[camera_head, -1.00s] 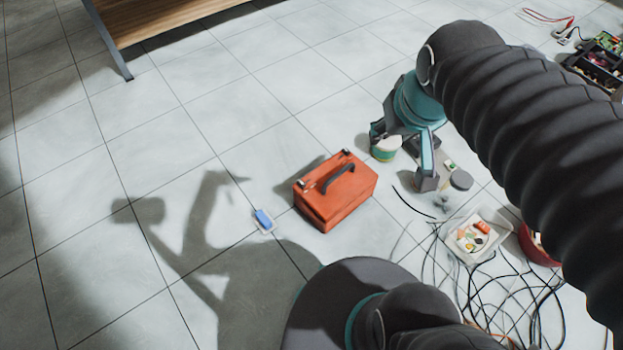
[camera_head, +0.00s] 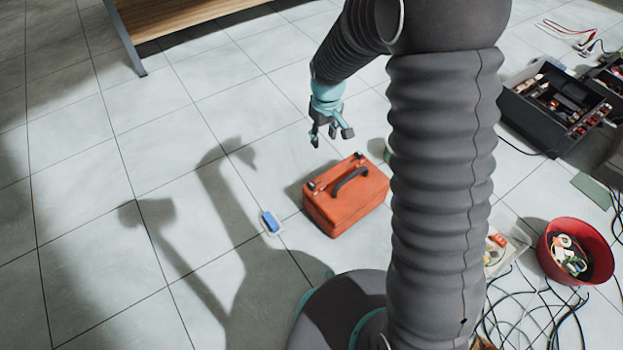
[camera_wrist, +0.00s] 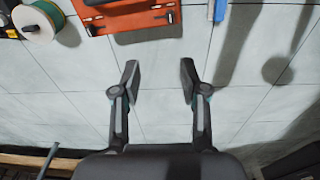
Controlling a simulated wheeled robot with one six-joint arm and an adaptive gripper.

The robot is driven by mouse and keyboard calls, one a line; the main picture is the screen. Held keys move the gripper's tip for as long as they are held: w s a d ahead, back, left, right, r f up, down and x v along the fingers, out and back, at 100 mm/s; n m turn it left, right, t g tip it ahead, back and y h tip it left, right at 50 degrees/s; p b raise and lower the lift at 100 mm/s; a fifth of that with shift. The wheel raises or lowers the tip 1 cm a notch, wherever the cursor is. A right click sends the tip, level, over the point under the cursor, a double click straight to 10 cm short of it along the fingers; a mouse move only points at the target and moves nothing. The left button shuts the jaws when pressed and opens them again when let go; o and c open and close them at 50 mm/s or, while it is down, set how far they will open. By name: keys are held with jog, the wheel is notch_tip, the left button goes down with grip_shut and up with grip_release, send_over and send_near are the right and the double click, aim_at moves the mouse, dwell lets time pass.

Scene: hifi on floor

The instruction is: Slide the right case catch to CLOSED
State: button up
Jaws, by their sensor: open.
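The orange-red case (camera_head: 347,205) stands on the tiled floor with a dark handle (camera_head: 350,181) on its lid. Small catches show near its far edge, one at the left (camera_head: 316,186) and one at the right (camera_head: 359,157); their positions are too small to read. In the wrist view, part of the case (camera_wrist: 130,17) is at the top edge, with a dark catch (camera_wrist: 171,16) near its right end. My gripper (camera_head: 331,137) is open and empty, above and behind the case, apart from it. Its spread fingers show in the wrist view (camera_wrist: 160,78) over bare floor.
A blue block (camera_head: 270,221) on a pale pad lies left of the case. A red bowl (camera_head: 577,252), cables (camera_head: 530,315) and a black parts box (camera_head: 555,108) are at the right. A spool (camera_wrist: 38,22) lies beside the case. Floor behind the case is clear.

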jog(key=n+g, duration=0.1)
send_over(312, 184)
notch_tip(312, 184, down, 10)
jog(key=f, duration=0.1)
notch_tip(312, 184, down, 13)
jog(key=shift+s+a+f+b, duration=0.1)
jog(key=shift+f+b, duration=0.05)
jog(key=shift+b, duration=1.05)
grip_shut()
